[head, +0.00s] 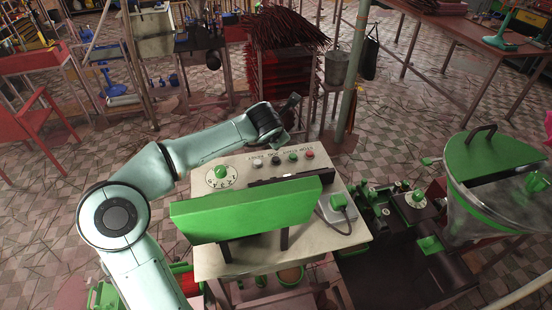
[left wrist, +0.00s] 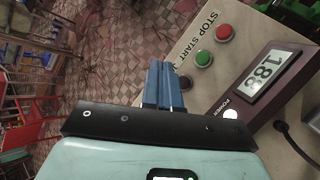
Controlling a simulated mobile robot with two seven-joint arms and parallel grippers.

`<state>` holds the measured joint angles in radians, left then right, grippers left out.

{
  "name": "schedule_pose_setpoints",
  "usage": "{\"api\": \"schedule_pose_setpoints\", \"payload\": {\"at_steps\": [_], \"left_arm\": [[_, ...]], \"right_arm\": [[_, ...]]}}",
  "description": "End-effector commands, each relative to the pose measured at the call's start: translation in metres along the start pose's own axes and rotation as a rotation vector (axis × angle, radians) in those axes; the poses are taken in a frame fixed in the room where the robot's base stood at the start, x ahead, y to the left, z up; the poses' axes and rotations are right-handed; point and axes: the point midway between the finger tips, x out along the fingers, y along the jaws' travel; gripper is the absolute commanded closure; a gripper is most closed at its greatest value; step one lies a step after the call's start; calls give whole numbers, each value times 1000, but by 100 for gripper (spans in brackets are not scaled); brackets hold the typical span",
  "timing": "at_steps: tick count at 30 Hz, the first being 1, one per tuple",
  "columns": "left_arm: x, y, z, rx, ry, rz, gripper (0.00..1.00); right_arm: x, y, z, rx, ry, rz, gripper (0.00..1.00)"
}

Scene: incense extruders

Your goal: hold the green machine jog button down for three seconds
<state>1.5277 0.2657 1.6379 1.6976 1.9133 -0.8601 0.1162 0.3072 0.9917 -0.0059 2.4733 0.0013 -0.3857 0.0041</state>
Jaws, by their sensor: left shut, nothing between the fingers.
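The control panel (head: 270,175) of the green machine has a row of buttons: a red button (head: 310,154), a green button (head: 293,157), a black button (head: 276,160) and a paler knob (head: 257,164). In the left wrist view the red button (left wrist: 224,32) reads STOP and the green button (left wrist: 203,59) reads START; a dark button (left wrist: 186,82) beside them is partly hidden by my fingers. I cannot read which one is jog. My left gripper (head: 293,101) is shut and empty above the panel's far edge. Its blue fingers (left wrist: 160,66) appear apart from the buttons.
A green plate (head: 245,212) stands in front of the panel. A large dial (head: 221,173) is at the panel's left. A lit display (left wrist: 267,75) shows digits. A green-lidded hopper (head: 495,155) stands to the right. Incense bundles (head: 288,28) are stacked behind.

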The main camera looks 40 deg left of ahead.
Motion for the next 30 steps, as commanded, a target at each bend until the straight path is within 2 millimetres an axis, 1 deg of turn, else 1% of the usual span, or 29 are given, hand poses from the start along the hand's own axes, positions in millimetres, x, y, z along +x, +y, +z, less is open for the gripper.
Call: {"api": "schedule_pose_setpoints", "payload": {"at_steps": [3,8,9,13,19,30], "left_arm": [[13,-10,-10,1,2,-2,100],[28,-22,-21,1,1,-5,100],[32,-25,-24,2,1,-4,100],[40,-31,-31,0,2,-4,100],[46,-34,-34,0,1,-2,100],[45,-33,-34,0,0,-1,100]], "right_arm": [[0,0,0,0,0,0,32],[0,0,-1,0,1,0,32],[4,3,4,2,-5,2,32],[9,7,10,4,-13,4,32],[12,9,13,6,-16,6,32],[11,8,12,5,-15,5,32]]}}
